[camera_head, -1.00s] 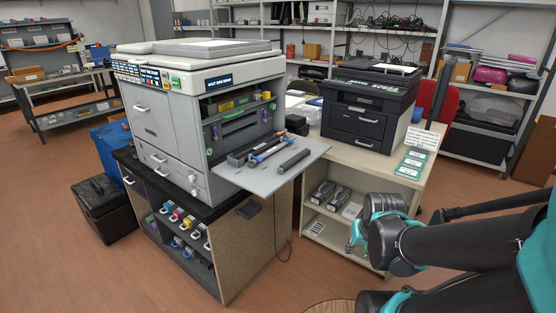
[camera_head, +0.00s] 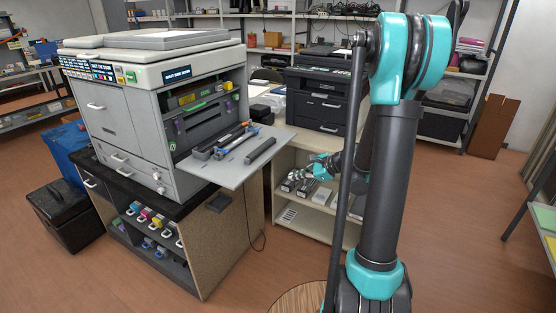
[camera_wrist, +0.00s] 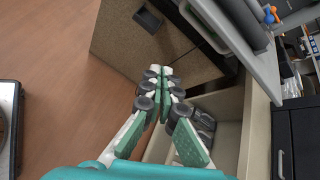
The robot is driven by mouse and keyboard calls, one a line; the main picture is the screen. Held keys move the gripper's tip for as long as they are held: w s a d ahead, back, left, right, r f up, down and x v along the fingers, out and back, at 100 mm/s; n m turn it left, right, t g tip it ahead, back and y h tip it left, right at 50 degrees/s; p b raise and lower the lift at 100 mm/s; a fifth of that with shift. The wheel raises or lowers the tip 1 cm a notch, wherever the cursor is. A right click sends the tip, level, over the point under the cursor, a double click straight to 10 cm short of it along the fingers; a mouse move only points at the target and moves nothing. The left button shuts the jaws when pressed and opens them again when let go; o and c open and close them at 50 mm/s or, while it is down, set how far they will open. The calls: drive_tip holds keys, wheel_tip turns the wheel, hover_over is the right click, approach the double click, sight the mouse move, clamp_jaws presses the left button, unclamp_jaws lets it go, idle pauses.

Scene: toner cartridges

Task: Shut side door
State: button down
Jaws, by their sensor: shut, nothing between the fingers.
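The side door (camera_head: 222,174) of the large grey printer (camera_head: 125,125) is folded down and lies flat like a shelf, showing the inside of the machine. A tool with blue and orange parts (camera_head: 240,138) and dark bars, one of them a loose dark bar (camera_head: 260,151), lie on it. My gripper (camera_head: 296,174) is shut and empty, right of the door's outer edge and in front of the shelf unit. In the wrist view my gripper's fingertips (camera_wrist: 164,73) are together, with the door (camera_wrist: 264,62) at upper right, apart from them.
A black printer (camera_head: 316,98) stands on the pale table behind. Its shelf (camera_head: 300,222) holds dark cartridges. A round stool (camera_head: 298,299) is at the front. Floor at right is open.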

drive_tip(key=w+d+m+t+y, duration=0.2)
drive_tip(key=w+m+y, duration=0.1)
drive_tip(key=w+m, duration=0.3)
drive_tip(key=w+a, duration=0.5)
drive_tip(key=a, duration=0.2)
drive_tip(key=shift+w+a+r, duration=0.2)
drive_tip(key=shift+a+r, duration=0.15)
drive_tip(key=shift+a, duration=0.05)
drive_tip(key=shift+r+g, duration=0.15)
drive_tip(key=shift+g, duration=0.15)
